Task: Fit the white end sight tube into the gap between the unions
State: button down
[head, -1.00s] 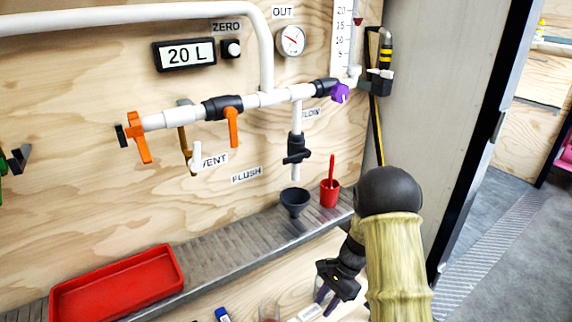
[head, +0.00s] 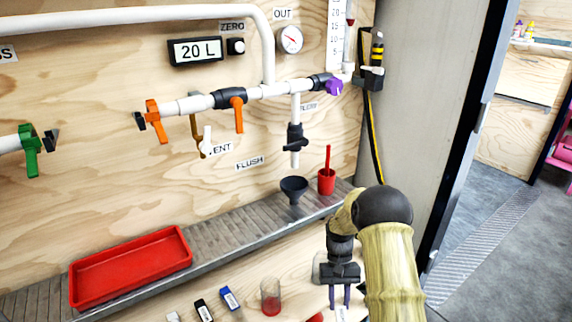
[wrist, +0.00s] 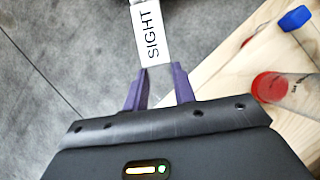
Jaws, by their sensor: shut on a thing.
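My gripper (head: 340,298) points down over the wooden bench at lower right in the head view. In the wrist view its purple fingers (wrist: 160,75) are shut on a white piece labelled SIGHT (wrist: 150,38), which extends beyond the fingertips. Only a small white part of it (head: 341,314) shows in the head view; its ends cannot be made out. On the wall at left, a green-handled union (head: 31,150) and an orange-handled union (head: 153,120) face each other across an empty gap in the white pipe line.
A clear tumbler with red in it (head: 270,298) and small labelled blocks (head: 230,299) stand on the bench left of my gripper. A red tray (head: 131,267), a dark funnel (head: 293,189) and a red cup (head: 326,181) are on the metal ledge. Valve handles project below the pipe.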

aim_at(340, 306)
jog(key=shift+w+a+r+p, duration=0.1)
jog(key=shift+a+r+p, duration=0.05)
jog(key=shift+r+p, duration=0.35)
jog(key=shift+w+r+p, duration=0.15)
jog(key=shift+r+p, duration=0.2)
jog(key=shift+p, duration=0.05)
notch_tip(340, 306, up, 21)
jog(key=s+p, duration=0.2)
jog(key=p, duration=2.8)
jog(key=shift+s+d+r, duration=0.15)
jog(key=shift+d, duration=0.1)
